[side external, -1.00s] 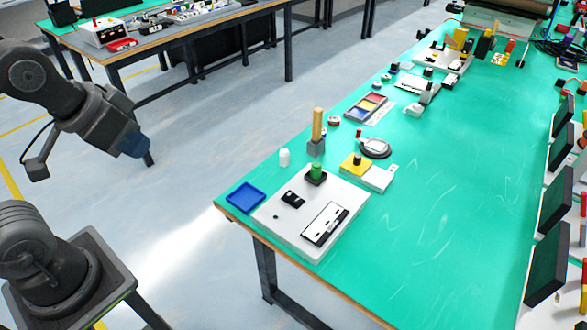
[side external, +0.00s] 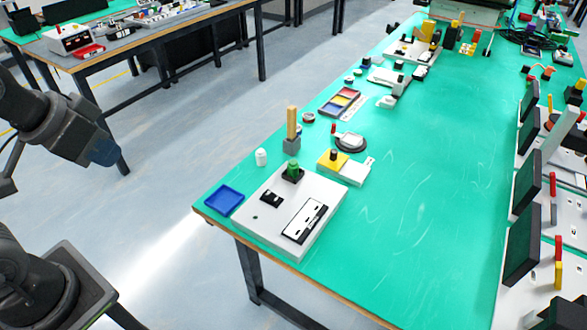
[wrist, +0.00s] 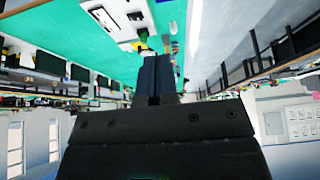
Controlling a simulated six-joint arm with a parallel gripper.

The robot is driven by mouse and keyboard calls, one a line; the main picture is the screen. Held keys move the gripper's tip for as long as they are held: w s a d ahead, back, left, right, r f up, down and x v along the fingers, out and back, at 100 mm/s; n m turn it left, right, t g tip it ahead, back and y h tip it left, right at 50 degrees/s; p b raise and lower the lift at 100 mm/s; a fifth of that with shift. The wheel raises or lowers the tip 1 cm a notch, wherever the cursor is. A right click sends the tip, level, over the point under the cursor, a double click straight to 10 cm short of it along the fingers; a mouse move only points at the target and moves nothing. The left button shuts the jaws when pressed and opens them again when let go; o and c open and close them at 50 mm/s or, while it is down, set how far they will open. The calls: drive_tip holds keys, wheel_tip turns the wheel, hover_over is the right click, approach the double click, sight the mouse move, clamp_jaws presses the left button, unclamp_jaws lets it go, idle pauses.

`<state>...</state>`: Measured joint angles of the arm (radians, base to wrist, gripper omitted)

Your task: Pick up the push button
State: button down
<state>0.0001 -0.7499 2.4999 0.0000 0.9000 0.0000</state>
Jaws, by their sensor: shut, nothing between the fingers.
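A green cylindrical button in a black square base (side external: 293,171) stands on a white panel (side external: 262,228) near the table's front left corner. A yellow box with a black round button on top (side external: 333,159) sits on a white plate to its right. I cannot tell which of these is the push button. My gripper (side external: 103,155) hangs at the left, off the table and well apart from both. In the wrist view my gripper (wrist: 157,62) shows two dark blue fingers together and empty, with the white panel (wrist: 122,28) beyond.
A blue tray (side external: 224,201), a white cylinder (side external: 261,158) and a grey block with a wooden handle (side external: 292,128) stand around the panel. Dark screens (side external: 523,242) line the right side. The green tabletop (side external: 420,200) is clear between the panel and the screens.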

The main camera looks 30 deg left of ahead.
idle(0.4)
drive_tip(key=c, duration=0.8)
unclamp_jaws()
drive_tip(key=shift+o, duration=0.2)
